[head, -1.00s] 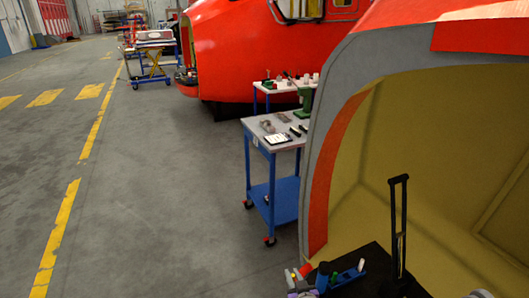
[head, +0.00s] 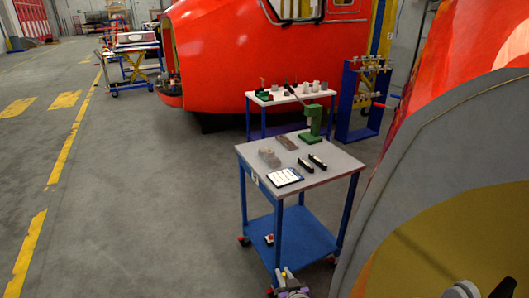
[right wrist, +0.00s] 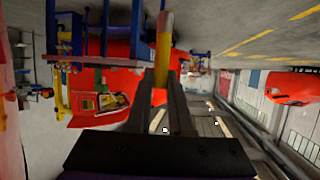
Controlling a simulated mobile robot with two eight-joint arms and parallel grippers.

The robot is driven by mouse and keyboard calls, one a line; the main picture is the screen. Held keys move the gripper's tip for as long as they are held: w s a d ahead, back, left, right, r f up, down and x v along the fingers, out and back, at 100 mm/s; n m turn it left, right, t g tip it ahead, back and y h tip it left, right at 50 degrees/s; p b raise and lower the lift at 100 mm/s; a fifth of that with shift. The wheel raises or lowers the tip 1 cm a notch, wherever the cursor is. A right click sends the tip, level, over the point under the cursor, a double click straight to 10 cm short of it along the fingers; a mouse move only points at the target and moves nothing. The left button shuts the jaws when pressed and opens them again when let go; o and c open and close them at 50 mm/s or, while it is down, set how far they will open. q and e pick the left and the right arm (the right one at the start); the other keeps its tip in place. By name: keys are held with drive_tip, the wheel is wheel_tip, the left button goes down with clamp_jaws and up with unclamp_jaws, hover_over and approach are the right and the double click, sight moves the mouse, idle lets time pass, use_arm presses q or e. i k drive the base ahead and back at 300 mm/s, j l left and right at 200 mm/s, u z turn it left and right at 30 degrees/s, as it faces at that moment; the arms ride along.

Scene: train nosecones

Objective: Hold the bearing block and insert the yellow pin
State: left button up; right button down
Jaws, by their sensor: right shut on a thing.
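My right gripper (right wrist: 163,82) is shut on a yellow pin (right wrist: 163,55) with a paler, orange-tinted end, which sticks out past the fingertips in the right wrist view. In the head view the right gripper (head: 286,275) shows small at the bottom edge, in front of the work table (head: 325,172). Two grey-brown blocks, one on the left (head: 268,158) and one behind it (head: 287,142), lie on that table. I cannot tell which is the bearing block. The left gripper is not clearly seen.
A tablet or sheet (head: 285,177), two dark bars (head: 310,162) and a green press (head: 314,122) share the table. A blue rack (head: 358,100) stands behind right. A red nosecone (head: 440,130) crowds the right side; the floor on the left is clear.

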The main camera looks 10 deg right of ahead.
sight(269, 155)
drive_tip(key=i+z, duration=0.2)
drive_tip(key=i, duration=0.35)
drive_tip(key=i+j+z, duration=0.2)
drive_tip(key=i, duration=0.35)
